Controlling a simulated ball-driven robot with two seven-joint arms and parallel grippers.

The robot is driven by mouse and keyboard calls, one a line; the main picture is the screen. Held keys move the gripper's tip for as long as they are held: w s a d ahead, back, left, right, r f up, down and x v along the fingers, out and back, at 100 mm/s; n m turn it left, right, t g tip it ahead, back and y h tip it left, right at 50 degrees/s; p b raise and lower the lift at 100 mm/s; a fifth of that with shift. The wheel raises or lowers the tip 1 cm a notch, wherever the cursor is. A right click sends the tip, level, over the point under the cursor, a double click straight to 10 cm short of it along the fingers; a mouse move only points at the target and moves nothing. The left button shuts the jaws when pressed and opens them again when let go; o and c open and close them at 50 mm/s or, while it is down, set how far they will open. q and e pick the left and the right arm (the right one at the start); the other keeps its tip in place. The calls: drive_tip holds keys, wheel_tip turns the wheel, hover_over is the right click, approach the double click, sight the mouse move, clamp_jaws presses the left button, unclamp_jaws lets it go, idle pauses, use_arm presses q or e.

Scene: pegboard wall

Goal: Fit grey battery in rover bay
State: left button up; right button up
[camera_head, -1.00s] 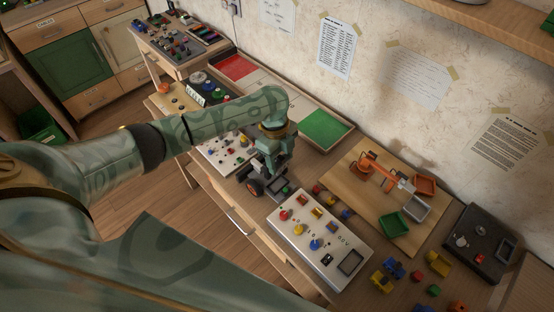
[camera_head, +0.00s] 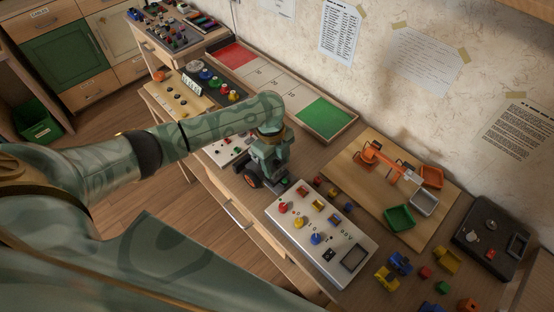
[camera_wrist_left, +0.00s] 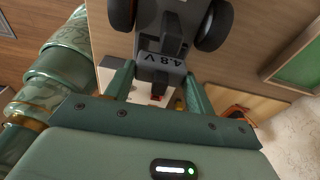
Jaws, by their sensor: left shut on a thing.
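A dark grey rover (camera_wrist_left: 172,18) with black wheels is just beyond the battery at the top of that view. The battery's far end is against or inside the rover; I cannot tell how deep it sits. In the head view my left gripper (camera_head: 270,176) points down at the rover, mostly hiding it. A rover wheel (camera_head: 252,180) with an orange hub shows beside it. The bay itself is hidden. My right gripper is not in view.
A pale panel (camera_head: 300,238) with coloured knobs lies just right of the rover. A wooden board (camera_head: 350,185) with an orange toy arm (camera_head: 375,155) is farther right. A tray with red and green areas (camera_head: 328,117) lies behind. Small coloured toys are at the lower right.

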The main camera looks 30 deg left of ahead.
sight(276, 168)
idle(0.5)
use_arm(q)
drive_tip(key=shift+p, duration=0.65)
idle(0.4)
drive_tip(key=shift+f, duration=0.2)
idle(0.4)
drive_tip(key=shift+f+b, duration=0.3)
drive_tip(key=shift+f, duration=0.2)
drive_tip(key=shift+p, duration=0.3)
idle(0.3)
drive_tip(key=shift+f, duration=0.35)
idle(0.3)
drive_tip(key=shift+f, duration=0.2)
drive_tip(key=shift+f, duration=0.25)
idle(0.6)
